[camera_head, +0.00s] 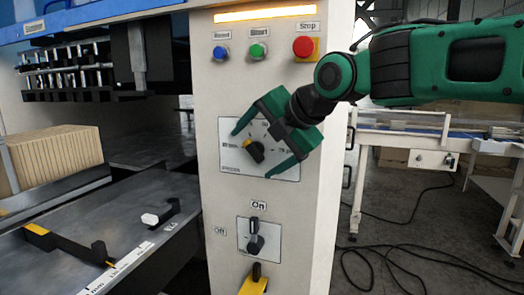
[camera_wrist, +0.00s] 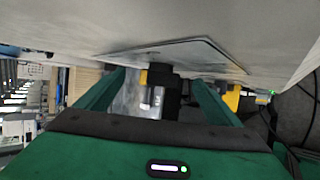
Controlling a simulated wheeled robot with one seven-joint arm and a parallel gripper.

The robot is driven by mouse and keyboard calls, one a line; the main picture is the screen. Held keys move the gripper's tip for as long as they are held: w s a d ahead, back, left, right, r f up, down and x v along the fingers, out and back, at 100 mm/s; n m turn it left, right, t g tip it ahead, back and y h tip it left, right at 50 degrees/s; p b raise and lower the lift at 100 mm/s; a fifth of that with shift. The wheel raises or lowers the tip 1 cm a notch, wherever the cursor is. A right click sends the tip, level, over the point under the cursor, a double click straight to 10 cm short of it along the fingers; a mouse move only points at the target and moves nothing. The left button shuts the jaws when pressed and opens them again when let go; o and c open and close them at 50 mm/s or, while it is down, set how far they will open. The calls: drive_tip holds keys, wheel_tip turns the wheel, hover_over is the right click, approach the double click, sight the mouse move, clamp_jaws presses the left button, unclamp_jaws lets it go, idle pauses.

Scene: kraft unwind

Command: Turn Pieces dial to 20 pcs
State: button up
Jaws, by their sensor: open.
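The Pieces dial (camera_head: 255,151) is a black knob with a yellow mark on a pale plate (camera_head: 230,158) on the machine's front panel. Its yellow mark faces left in the head view; most of the printed scale is hidden or too small to read. My green gripper (camera_head: 252,153) is open, with one finger above and left of the dial and the other below and right. In the wrist view the dial (camera_wrist: 160,78) stands between the two fingers of my gripper (camera_wrist: 155,95). I cannot tell whether either finger touches it.
Above the dial are a blue button (camera_head: 220,52), a green button (camera_head: 258,51) and a red stop button (camera_head: 303,46). An On/Off switch (camera_head: 255,240) and a yellow-and-black part (camera_head: 254,280) are below. A metal worktable (camera_head: 120,210) lies left. Cables cross the floor at right.

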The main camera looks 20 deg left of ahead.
drive_tip(key=shift+s+a, duration=0.2)
drive_tip(key=shift+s, duration=2.25)
